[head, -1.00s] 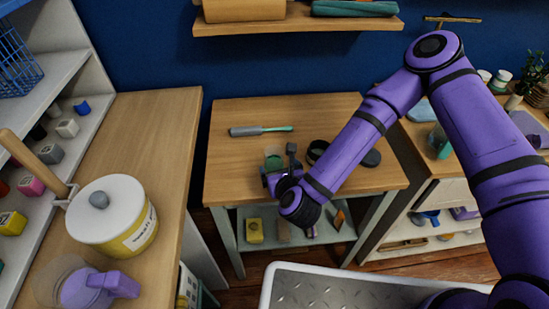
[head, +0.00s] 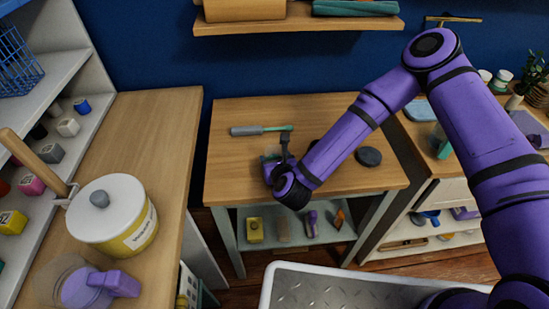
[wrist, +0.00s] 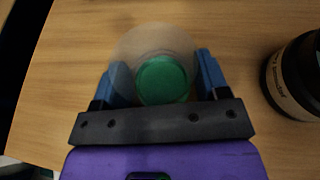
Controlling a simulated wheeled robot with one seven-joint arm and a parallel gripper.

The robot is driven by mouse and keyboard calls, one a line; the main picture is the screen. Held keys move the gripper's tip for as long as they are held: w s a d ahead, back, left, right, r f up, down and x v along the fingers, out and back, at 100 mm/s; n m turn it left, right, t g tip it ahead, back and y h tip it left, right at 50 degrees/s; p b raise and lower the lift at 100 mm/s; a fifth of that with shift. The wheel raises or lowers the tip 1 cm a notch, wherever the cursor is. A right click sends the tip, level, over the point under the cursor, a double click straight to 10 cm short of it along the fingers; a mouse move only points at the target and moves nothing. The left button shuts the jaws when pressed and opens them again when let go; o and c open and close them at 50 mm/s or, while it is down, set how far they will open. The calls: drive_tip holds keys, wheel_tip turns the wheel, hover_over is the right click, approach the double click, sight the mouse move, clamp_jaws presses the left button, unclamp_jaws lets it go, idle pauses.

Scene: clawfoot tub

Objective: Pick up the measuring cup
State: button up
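A clear round cup with a green bottom (wrist: 162,80), which I take for the measuring cup, stands on the wooden tabletop in the wrist view. My gripper (wrist: 162,72) has its two blue fingers apart, one on each side of the cup. The cup's clear wall overlaps the left finger, and the right finger is close beside the wall; I cannot tell whether either touches. In the head view my gripper (head: 274,158) is low over the small table, and it mostly hides the cup.
A dark labelled jar (wrist: 297,80) stands right of the cup. A white-lidded pot (head: 105,210) and purple-handled clear jug (head: 90,287) stand on the left counter.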

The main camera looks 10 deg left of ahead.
sight(275, 152)
drive_tip(key=c, duration=0.5)
drive_tip(key=shift+r, duration=0.1)
wheel_tip(275, 152, up, 10)
drive_tip(key=shift+f, duration=0.1)
drive_tip(key=shift+o, duration=0.3)
drive_tip(key=c, duration=0.7)
